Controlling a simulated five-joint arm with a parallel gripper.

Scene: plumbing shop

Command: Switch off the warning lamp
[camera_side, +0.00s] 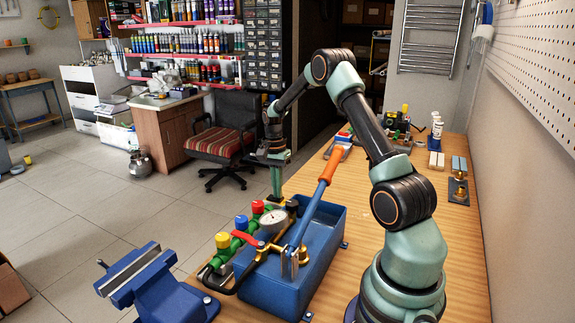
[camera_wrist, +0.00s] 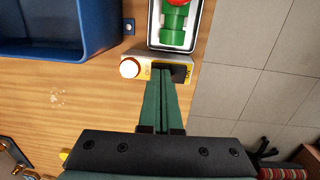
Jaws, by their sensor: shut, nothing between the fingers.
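In the wrist view a small switch box with yellow markings (camera_wrist: 150,60) sits on the wooden bench. A round warning lamp (camera_wrist: 130,68) is at its left end, bright white with an orange rim, and looks lit. A black switch (camera_wrist: 182,73) is at its right end, partly hidden by my fingers. My gripper (camera_wrist: 166,73) is shut and empty, its green fingertips over or against the switch's left part; I cannot tell if they touch. In the side view my gripper (camera_side: 276,192) points down behind the blue tank, and I cannot make out the lamp there.
A blue tank (camera_side: 275,287) with an orange-handled lever (camera_side: 330,166) and a gauge (camera_side: 273,221) stands near the gripper. A manifold with coloured caps (camera_side: 241,222) runs beside it. A blue vise (camera_side: 150,282) is at front left. Bare bench (camera_side: 345,210) lies right of the tank.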

